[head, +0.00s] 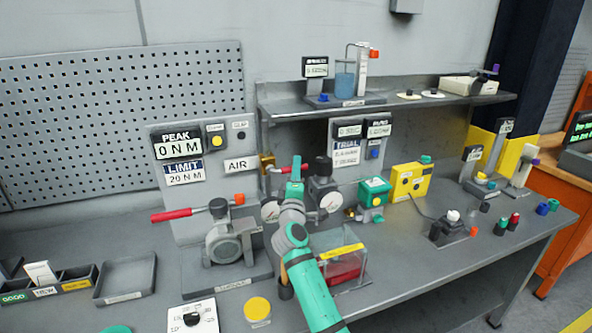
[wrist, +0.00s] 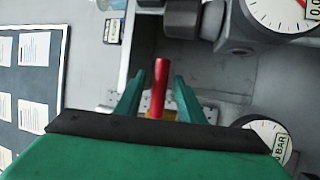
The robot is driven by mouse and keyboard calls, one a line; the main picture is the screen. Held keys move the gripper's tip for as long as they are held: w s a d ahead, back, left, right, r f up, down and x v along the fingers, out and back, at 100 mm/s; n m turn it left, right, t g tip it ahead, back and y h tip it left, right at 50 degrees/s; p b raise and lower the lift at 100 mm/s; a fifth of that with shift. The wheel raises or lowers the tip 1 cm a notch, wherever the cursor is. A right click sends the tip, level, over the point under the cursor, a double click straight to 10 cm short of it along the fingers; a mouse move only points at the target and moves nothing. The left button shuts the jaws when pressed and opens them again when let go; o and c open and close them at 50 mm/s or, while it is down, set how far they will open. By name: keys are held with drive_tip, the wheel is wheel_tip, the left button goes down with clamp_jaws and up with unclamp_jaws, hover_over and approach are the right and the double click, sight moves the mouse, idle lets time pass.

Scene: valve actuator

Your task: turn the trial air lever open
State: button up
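The trial air lever is a red handle (head: 277,171) on a brass valve (head: 266,160), just right of the AIR label in the head view. My gripper (head: 296,163) is beside it, partly covering the lever's right part. In the wrist view the red lever (wrist: 159,88) stands between the two green fingers of my gripper (wrist: 158,95), with a visible gap on each side. The fingers are open and do not appear to touch it. A bit of yellow brass shows below the lever; the rest of the valve is hidden behind the gripper body.
Round pressure gauges (head: 331,202) sit close to my gripper, and one gauge (wrist: 272,12) fills the wrist view's upper right. A station with a long red-handled lever (head: 172,215) stands to the left.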

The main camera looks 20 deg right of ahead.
drive_tip(key=shift+w+d+r, duration=0.1)
drive_tip(key=shift+w+d, duration=0.05)
drive_tip(key=shift+w, duration=0.25)
clamp_jaws()
